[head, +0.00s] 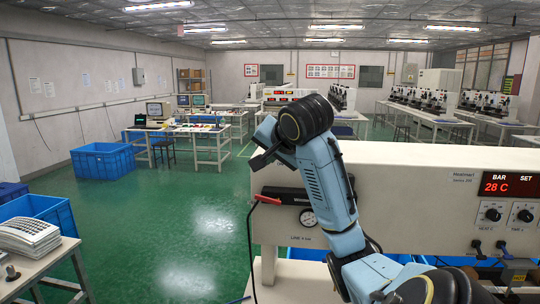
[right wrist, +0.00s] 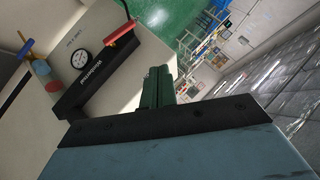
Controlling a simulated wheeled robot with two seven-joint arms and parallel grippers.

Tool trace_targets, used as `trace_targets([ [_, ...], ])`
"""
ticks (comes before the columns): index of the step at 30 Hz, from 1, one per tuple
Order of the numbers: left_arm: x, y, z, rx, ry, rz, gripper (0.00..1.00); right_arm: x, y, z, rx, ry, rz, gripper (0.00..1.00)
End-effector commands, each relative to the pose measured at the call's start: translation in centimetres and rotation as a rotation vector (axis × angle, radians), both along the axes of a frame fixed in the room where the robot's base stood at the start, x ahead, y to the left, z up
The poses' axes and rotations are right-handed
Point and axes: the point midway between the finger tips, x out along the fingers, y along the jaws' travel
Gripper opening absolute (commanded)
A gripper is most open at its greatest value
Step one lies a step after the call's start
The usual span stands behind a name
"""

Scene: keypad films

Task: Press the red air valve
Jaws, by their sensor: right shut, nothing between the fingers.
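The red air valve (head: 267,200) is a small red lever at the left end of the cream machine's front, beside a black labelled bar (head: 287,195). In the right wrist view the red lever (right wrist: 118,40) sticks out past the end of the black bar. My right gripper (head: 260,160) is up at the machine's left end, above the lever and apart from it. In the right wrist view its green fingers (right wrist: 157,80) are together and empty, to the right of and below the lever. My left gripper is not in view.
The cream machine (head: 430,170) fills the right side, with a round gauge (head: 308,218), a red display (head: 510,184) and knobs. A table with stacked white sheets (head: 30,235) and blue crates (head: 103,162) stand at left. The green floor between is clear.

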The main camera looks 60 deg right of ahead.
Motion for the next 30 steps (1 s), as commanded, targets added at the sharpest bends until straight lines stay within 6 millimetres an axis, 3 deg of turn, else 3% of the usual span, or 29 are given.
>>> trace_targets([
  [6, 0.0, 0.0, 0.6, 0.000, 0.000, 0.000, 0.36, -0.6, 0.8, 1.0, -0.003, 0.004, 0.000, 0.00],
  [26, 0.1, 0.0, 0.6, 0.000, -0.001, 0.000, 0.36, -0.7, 1.0, 1.1, 0.000, 0.003, 0.001, 0.00],
  [30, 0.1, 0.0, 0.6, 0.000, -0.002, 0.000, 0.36, -0.2, 1.4, -0.1, -0.011, 0.032, 0.023, 0.00],
])
